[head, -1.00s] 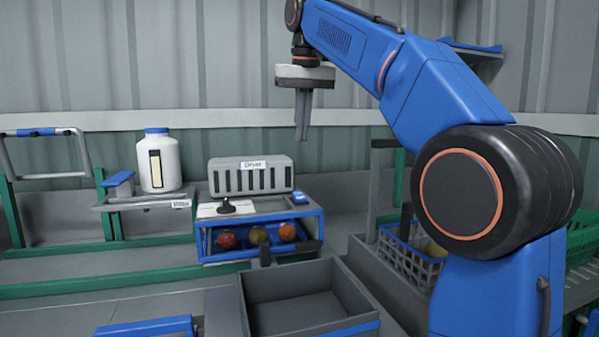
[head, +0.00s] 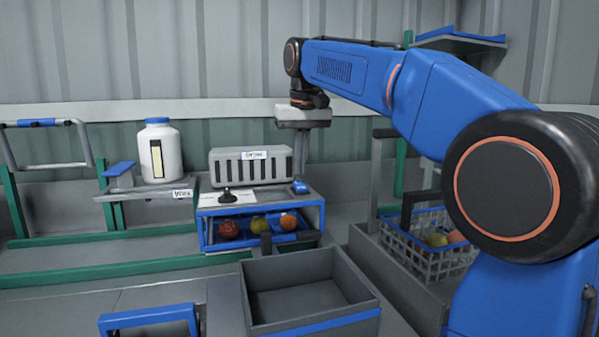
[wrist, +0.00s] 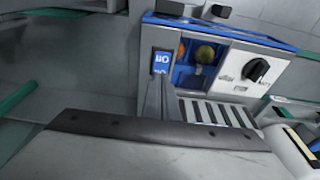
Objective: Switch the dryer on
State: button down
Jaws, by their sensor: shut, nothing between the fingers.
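The dryer (head: 250,170) is a grey slotted unit labelled "Dryer" on a blue-edged stand. Its slots also show in the wrist view (wrist: 215,113). A small blue switch (head: 299,187) sits at the stand's right top corner. In the wrist view the switch (wrist: 161,66) carries white, upside-down lettering. My gripper (head: 300,180) is shut and empty, pointing down right over the switch. In the wrist view its fingertips (wrist: 155,85) reach the switch's near edge; I cannot tell whether they touch it.
A black knob (head: 227,195) sits on a white plate left of the switch. A white bottle (head: 158,152) stands left of the dryer. A grey bin (head: 310,290) is in front, and a wire basket (head: 425,240) stands right.

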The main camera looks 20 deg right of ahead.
aim_at(300, 185)
jog(key=shift+x, duration=1.2)
jog(key=shift+w+f, duration=0.2)
jog(key=shift+f, duration=0.15)
jog(key=shift+s+f, duration=0.1)
jog(key=shift+s, duration=0.75)
jog(key=v, duration=1.4)
jog(key=shift+r, duration=0.3)
